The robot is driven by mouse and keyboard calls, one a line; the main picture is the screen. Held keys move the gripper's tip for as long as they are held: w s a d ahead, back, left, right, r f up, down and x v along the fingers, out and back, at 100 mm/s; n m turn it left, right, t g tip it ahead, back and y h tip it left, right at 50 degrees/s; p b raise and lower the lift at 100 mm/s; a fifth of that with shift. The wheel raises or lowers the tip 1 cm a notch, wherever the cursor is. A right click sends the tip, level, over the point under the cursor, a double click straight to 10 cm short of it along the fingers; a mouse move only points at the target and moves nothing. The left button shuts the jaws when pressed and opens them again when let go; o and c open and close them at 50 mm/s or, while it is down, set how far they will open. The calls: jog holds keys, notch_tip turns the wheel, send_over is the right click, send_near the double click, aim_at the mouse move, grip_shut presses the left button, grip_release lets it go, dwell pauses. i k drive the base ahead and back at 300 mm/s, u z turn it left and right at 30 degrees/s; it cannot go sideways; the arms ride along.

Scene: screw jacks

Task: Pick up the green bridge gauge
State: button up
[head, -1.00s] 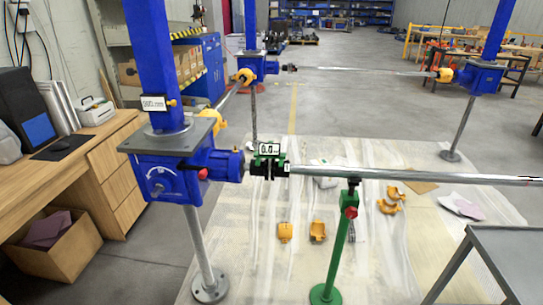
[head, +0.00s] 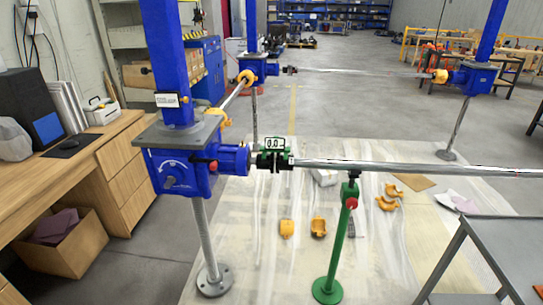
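The green bridge gauge (head: 271,154) sits across the joint between the blue screw jack's (head: 190,160) side housing and the long steel shaft (head: 400,167). Its small white display faces me and seems to read 0.0. The shaft rests near its left end on a green support stand (head: 341,235) with a red knob. My gripper is not in the head view.
Several orange coupling covers (head: 287,228) lie on the plastic-covered floor. A grey metal table (head: 500,255) stands at the lower right. A wooden desk (head: 75,160) and a cardboard box (head: 62,250) are at the left. More blue jacks stand behind.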

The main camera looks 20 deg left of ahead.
aim_at(276, 144)
jog(key=k, duration=1.05)
jog(key=u, duration=0.35)
jog(key=i, duration=0.4)
jog(key=u, duration=0.85)
jog(key=i, duration=2.05)
jog(key=z, duration=0.65)
